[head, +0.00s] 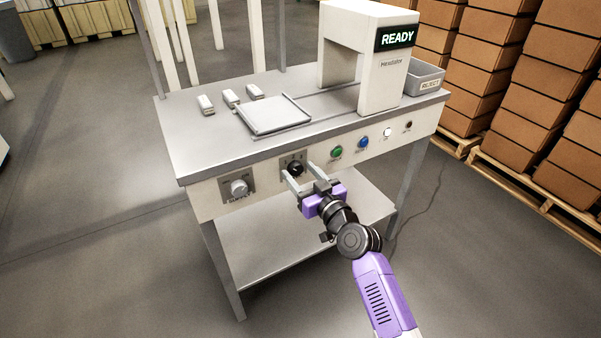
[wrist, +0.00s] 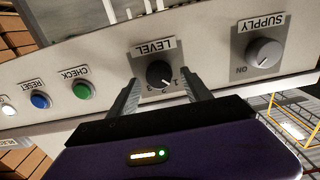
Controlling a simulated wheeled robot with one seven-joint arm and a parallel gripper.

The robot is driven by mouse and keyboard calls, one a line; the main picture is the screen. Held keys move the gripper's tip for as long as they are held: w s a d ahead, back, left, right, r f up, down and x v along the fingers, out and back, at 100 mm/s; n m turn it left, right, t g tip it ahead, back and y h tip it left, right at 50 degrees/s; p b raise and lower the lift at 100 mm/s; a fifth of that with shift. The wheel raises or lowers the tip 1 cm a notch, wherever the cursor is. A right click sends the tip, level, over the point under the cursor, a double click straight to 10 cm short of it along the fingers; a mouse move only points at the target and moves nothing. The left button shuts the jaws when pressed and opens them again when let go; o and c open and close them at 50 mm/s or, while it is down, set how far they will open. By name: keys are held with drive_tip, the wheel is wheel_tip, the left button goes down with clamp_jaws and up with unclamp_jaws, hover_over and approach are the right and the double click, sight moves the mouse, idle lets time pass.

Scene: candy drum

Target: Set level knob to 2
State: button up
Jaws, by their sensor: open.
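The level knob (head: 296,168) is a black round knob on a grey plate in the console's front panel. In the wrist view, which shows the panel upside down, the knob (wrist: 160,74) sits under the LEVEL label (wrist: 155,45). Small digits show along its lower edge, partly hidden and too small to read surely. I cannot tell which digit the knob points to. My gripper (head: 299,172) is open in front of the panel. Its two fingers in the wrist view (wrist: 159,83) lie on either side of the knob, with a gap on each side.
A grey SUPPLY knob (head: 238,187) is left of the level knob. Green (head: 336,152), blue (head: 363,143) and white (head: 387,132) buttons are to its right. The READY display (head: 397,38) is lit above. Floor is clear in front of the console.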

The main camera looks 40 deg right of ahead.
drive_tip(key=shift+w, duration=0.15)
clamp_jaws()
drive_tip(key=shift+d+m, duration=0.1)
drive_tip(key=shift+m, duration=0.2)
drive_tip(key=m, duration=0.4)
drive_tip(key=shift+d+f+m+p, duration=0.1)
drive_tip(key=shift+m+p, duration=0.25)
drive_tip(key=shift+m, duration=1.65)
